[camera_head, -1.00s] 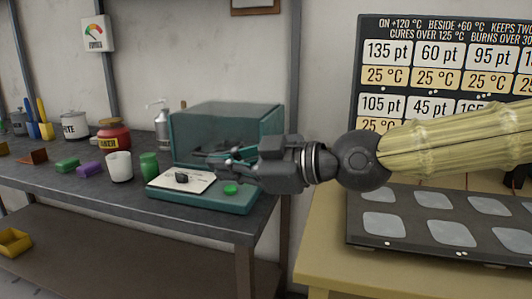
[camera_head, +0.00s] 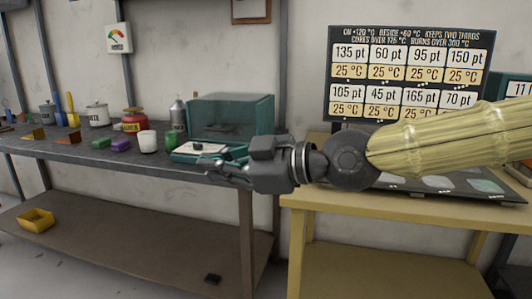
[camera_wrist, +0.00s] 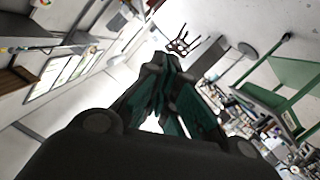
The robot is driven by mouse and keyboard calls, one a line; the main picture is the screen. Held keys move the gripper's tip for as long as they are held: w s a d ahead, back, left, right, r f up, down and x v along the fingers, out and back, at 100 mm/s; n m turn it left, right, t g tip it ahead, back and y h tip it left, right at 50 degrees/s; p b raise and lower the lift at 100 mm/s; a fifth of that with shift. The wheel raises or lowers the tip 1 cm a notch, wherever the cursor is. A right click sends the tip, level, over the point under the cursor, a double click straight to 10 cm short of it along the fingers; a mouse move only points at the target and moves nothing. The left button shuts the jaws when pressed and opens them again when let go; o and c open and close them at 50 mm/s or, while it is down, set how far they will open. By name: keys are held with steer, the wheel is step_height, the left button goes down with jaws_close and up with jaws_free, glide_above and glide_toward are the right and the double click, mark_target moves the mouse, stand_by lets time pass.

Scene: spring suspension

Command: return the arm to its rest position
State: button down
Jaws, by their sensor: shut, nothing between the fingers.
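My gripper (camera_head: 212,168) is shut and empty in the head view. My arm (camera_head: 450,143), in a pale ribbed sleeve, enters from the right edge and crosses in front of the yellow table. In the wrist view the gripper's fingers (camera_wrist: 163,90) come together, with the room tilted behind them and nothing held. Behind the gripper stands a teal box with a clear cover (camera_head: 232,118), partly hidden by it.
The workbench (camera_head: 75,152) holds a white cup (camera_head: 147,141), a green cup (camera_head: 171,139), a red jar (camera_head: 134,121) and coloured blocks. The yellow table (camera_head: 400,212) at right bears a tray of pads (camera_head: 487,186). A sign board (camera_head: 411,75) stands behind it. A yellow bin (camera_head: 36,220) sits on the low shelf.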

step_height(320, 180, down, 24)
steer(key=w+d+m+h, duration=0.1)
steer(key=w+m+h, duration=0.2)
steer(key=m, duration=0.4)
steer(key=s+d+f+m+g+h, duration=0.1)
steer(key=s+d+f+m+h, duration=0.15)
steer(key=f, duration=0.85)
steer(key=s+d+f+m+g+h, duration=0.1)
steer(key=s+d+f+m, duration=0.15)
steer(key=f, duration=0.75)
steer(key=s+d+f+m+g+h, duration=0.1)
steer(key=s+d+f+m+h, duration=0.1)
steer(key=s+d+f, duration=0.45)
steer(key=s+d+f+m+g+h, duration=0.1)
steer(key=s+d+f+m+h, duration=0.2)
steer(key=f, duration=0.7)
steer(key=s+d+f+m+g+h, duration=0.25)
steer(key=s+d+f, duration=0.75)
steer(key=s+d, duration=0.5)
step_height(320, 180, up, 21)
steer(key=w+p, duration=0.1)
steer(key=p, duration=2)
steer(key=shift+w+d+r+t+h, duration=0.2)
steer(key=shift+w+t+h, duration=0.1)
steer(key=shift+t, duration=0.15)
